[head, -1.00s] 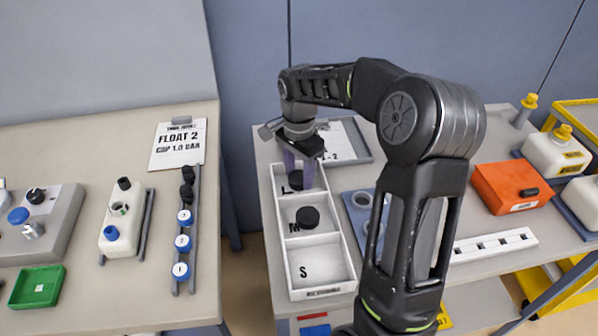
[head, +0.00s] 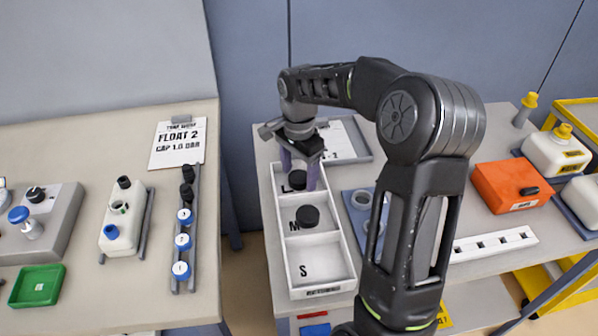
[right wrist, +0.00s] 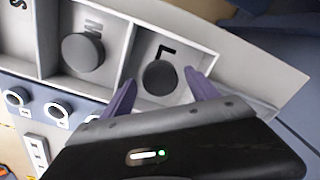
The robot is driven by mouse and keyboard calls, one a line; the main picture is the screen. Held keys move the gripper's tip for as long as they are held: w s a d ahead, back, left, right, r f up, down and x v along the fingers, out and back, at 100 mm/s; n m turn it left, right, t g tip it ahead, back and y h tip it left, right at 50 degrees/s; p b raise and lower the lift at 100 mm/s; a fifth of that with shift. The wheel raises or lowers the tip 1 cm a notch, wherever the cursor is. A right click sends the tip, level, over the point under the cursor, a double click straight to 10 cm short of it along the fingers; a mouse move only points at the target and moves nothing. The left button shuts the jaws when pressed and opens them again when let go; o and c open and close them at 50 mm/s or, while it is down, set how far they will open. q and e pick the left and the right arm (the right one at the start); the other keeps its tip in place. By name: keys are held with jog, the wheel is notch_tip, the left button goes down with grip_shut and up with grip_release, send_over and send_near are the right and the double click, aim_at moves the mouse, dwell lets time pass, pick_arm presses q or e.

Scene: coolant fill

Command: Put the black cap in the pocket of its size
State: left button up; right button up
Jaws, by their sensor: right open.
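A white tray (head: 350,262) has three pockets marked L, M and S. A black cap (head: 297,180) lies in the far pocket L; it also shows in the right wrist view (right wrist: 160,78). A second round black cap (head: 308,216) sits in the middle pocket M and looks a little wider in the right wrist view (right wrist: 83,53). The near pocket S is empty. My right gripper (head: 300,181) is open over pocket L, its fingers (right wrist: 160,84) spread on either side of the cap there and apart from it. My left gripper is not in view.
A blue-grey plate (head: 350,205) with round holders stands right of the tray. An orange box (head: 512,187) and a white slotted strip (head: 492,245) lie further right. The left table holds a rack (head: 193,225) of caps, a white bottle unit (head: 120,222) and a green tray (head: 37,286).

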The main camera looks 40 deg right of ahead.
aim_at(299, 177)
notch_tip(299, 177, up, 12)
jog(key=shift+r, duration=0.15)
dwell(1.2)
